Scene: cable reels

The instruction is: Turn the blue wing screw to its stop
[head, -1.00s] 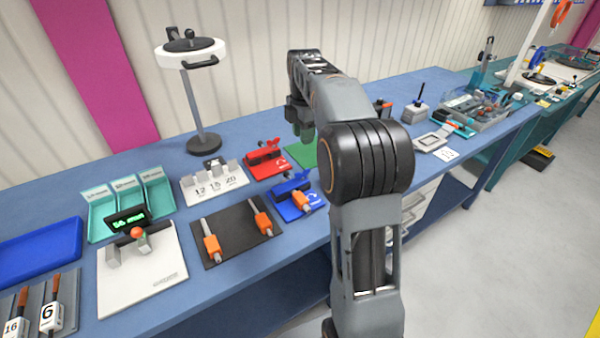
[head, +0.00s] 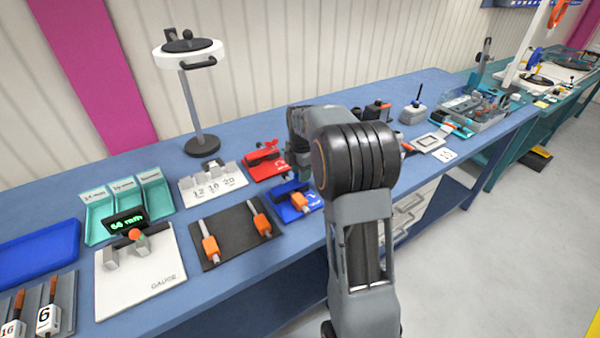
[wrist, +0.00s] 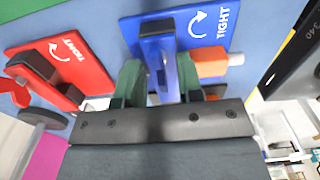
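The blue clamp fixture (head: 293,204) stands on the bench, with an orange-handled piece at its right. In the wrist view its blue plate (wrist: 204,22) reads "TIGHT" beside a curved arrow. A dark-topped blue block (wrist: 157,55) rises between the fingers of my gripper (wrist: 160,82). My gripper is open, with one green finger on each side of blue parts; I cannot tell whether either finger touches. The blue wing screw itself is not clearly distinguishable there, and my arm covers its place in the head view.
The red clamp fixture (head: 265,164) stands close beside the blue one, and its red wing (wrist: 14,92) shows in the wrist view. A black board (head: 232,244) with orange blocks lies to the left. A lamp-like stand (head: 202,143) is behind.

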